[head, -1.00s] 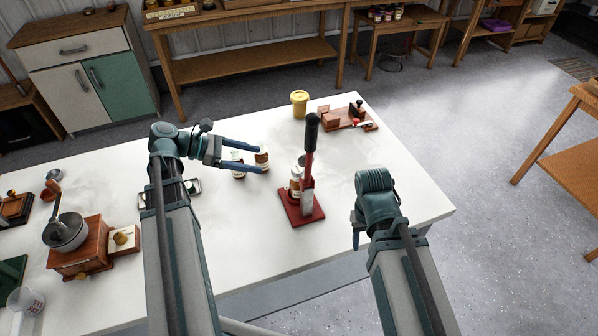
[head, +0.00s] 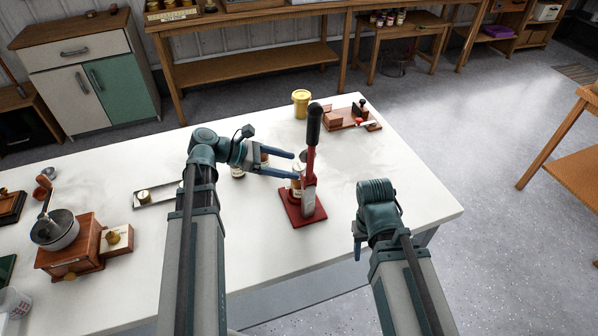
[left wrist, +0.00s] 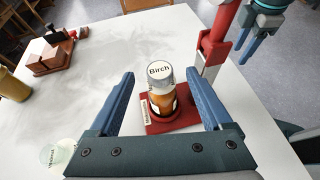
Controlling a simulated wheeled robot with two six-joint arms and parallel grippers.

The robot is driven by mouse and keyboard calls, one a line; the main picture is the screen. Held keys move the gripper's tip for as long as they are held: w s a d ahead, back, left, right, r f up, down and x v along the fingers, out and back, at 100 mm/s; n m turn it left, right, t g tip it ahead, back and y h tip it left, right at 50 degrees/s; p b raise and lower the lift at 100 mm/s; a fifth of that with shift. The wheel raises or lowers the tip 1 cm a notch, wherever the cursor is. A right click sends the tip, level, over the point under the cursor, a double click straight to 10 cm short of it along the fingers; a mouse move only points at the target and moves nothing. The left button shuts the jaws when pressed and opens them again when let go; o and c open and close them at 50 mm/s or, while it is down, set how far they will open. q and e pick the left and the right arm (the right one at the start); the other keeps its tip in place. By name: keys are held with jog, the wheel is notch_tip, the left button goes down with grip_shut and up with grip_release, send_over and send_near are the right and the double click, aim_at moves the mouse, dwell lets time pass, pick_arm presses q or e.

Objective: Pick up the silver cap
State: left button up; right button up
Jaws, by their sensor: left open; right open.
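The silver cap (left wrist: 159,72), marked "Birch", sits on top of an amber jar (left wrist: 161,99) in the left wrist view. The jar stands upright on the red base (head: 302,211) of a press with a black-handled lever (head: 313,125). In the head view the jar (head: 297,187) is partly behind the left fingers and the press, and its cap is hard to make out. My left gripper (head: 294,167) is open, its blue fingers on either side of the capped jar with gaps to both. My right gripper (head: 358,243) hangs over the table's front right, away from the jar.
The red lever stands close beside the jar. A pale-lidded jar (left wrist: 56,156) is near the left finger's base. A yellow tub (head: 300,103) and wooden block tool (head: 350,118) are at the back. The white table (head: 398,166) is clear to the right.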

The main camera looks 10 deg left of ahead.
pick_arm(q)
jog(key=shift+x, duration=0.9)
grip_shut()
